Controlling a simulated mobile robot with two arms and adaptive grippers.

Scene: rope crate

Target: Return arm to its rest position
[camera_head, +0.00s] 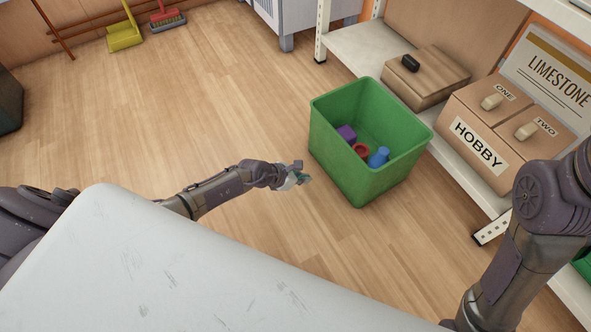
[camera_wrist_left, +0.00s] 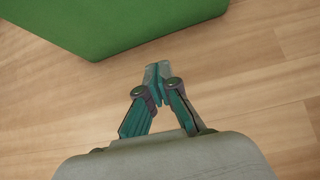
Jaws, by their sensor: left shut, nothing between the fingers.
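My left gripper (camera_head: 304,178) is just left of the green crate in the head view, apart from it. In the left wrist view the same gripper (camera_wrist_left: 157,72) has its fingertips together with nothing between them, over bare floor. My left arm (camera_head: 222,188) reaches out past the pale surface at the bottom. My right arm (camera_head: 515,250) shows at the right edge of the head view; its gripper is out of view.
The open green crate (camera_head: 348,177) holds a purple block (camera_head: 346,134), a red ring (camera_head: 361,150) and a blue piece (camera_head: 379,157). A white shelf (camera_head: 352,42) with cardboard boxes (camera_head: 482,147) stands right. A pale surface (camera_head: 150,265) fills the front.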

